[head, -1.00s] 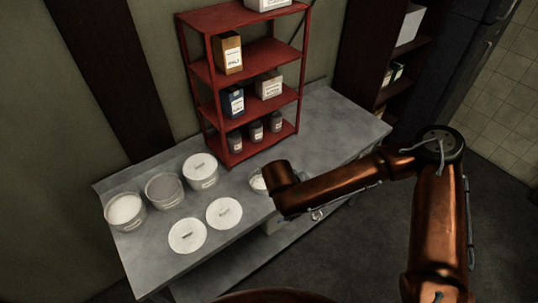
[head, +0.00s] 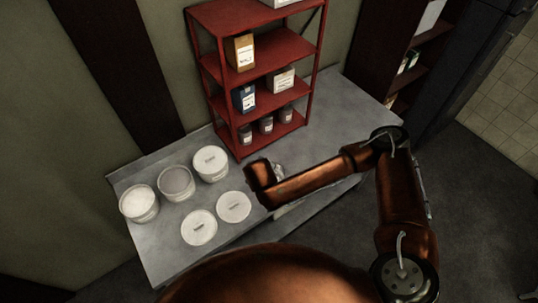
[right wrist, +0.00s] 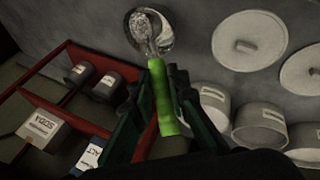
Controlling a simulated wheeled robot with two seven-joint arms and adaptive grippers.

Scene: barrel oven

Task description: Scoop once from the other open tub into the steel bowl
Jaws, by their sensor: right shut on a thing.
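My right gripper (right wrist: 162,88) is shut on the green handle of a scoop (right wrist: 164,105). The scoop's head points at the steel bowl (right wrist: 167,44) and overlaps it in the right wrist view. White grainy stuff shows there; I cannot tell how much is in the scoop and how much in the bowl. In the head view my right wrist mostly hides the bowl (head: 278,171). One open tub (head: 139,203) holds white stuff; the other open tub (head: 176,182) holds greyer stuff. My left gripper is out of view.
A lidded tub (head: 210,164) stands beside the open tubs. Two loose lids (head: 199,228) (head: 234,207) lie on the grey table (head: 160,258) in front. A red shelf (head: 262,79) with jars and boxes stands behind the bowl. The table's right part is clear.

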